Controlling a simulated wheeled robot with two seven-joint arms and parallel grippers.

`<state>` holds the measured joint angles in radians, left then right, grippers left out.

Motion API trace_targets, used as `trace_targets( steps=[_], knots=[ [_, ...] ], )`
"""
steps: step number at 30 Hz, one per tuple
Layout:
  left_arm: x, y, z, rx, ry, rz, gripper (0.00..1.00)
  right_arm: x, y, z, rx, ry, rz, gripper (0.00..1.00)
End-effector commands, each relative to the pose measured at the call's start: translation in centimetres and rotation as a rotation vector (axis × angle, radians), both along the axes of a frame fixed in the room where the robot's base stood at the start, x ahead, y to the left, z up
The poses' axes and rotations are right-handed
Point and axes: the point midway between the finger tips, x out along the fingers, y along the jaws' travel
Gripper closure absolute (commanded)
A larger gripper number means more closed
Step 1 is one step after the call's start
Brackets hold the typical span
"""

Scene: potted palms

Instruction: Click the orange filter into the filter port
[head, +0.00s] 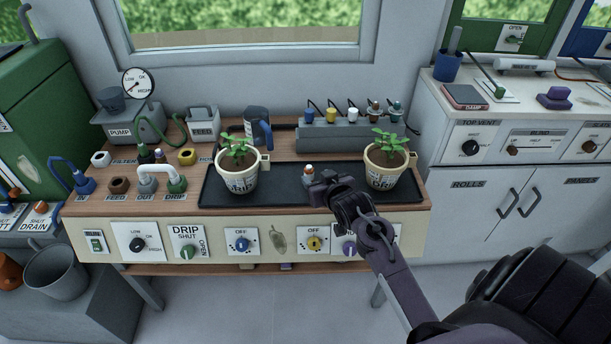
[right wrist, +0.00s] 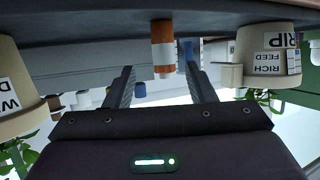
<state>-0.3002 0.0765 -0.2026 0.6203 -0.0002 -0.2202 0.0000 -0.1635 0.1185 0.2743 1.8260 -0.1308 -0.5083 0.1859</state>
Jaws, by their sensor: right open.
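The orange filter (head: 308,174), a small orange and white cylinder, stands upright on the dark tray (head: 285,192) between two potted plants. In the right wrist view the orange filter (right wrist: 162,52) appears upside down, ahead of the gap between my fingers. My right gripper (head: 324,188) is just to the right of and in front of the filter, open and empty; its two fingers (right wrist: 162,86) show apart. A white-rimmed port (head: 100,158) sits at the bench's back left, by a small label that seems to read FILTER. My left gripper is not in view.
One potted plant (head: 237,178) stands left of the filter, another (head: 384,167) close to the right of my gripper. A rack of bottles (head: 345,139) stands behind. A white pipe (head: 160,172) and green hose (head: 171,130) rise near the ports at left.

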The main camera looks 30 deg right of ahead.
Motion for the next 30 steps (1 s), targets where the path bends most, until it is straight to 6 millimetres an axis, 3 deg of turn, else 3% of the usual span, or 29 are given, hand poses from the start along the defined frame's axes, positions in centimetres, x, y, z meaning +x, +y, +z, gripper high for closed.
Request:
trace_targets(
  steps=[18,27,30],
  knots=[
    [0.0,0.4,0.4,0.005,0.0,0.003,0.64,6.3,-0.8,-2.8,0.001,-0.004,0.0,0.5],
    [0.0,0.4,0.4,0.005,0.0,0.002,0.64,6.8,-0.9,-3.0,0.0,-0.003,0.0,0.5],
    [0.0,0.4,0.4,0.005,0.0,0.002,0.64,6.8,-0.9,-3.0,0.0,-0.003,0.0,0.6]
  ],
)
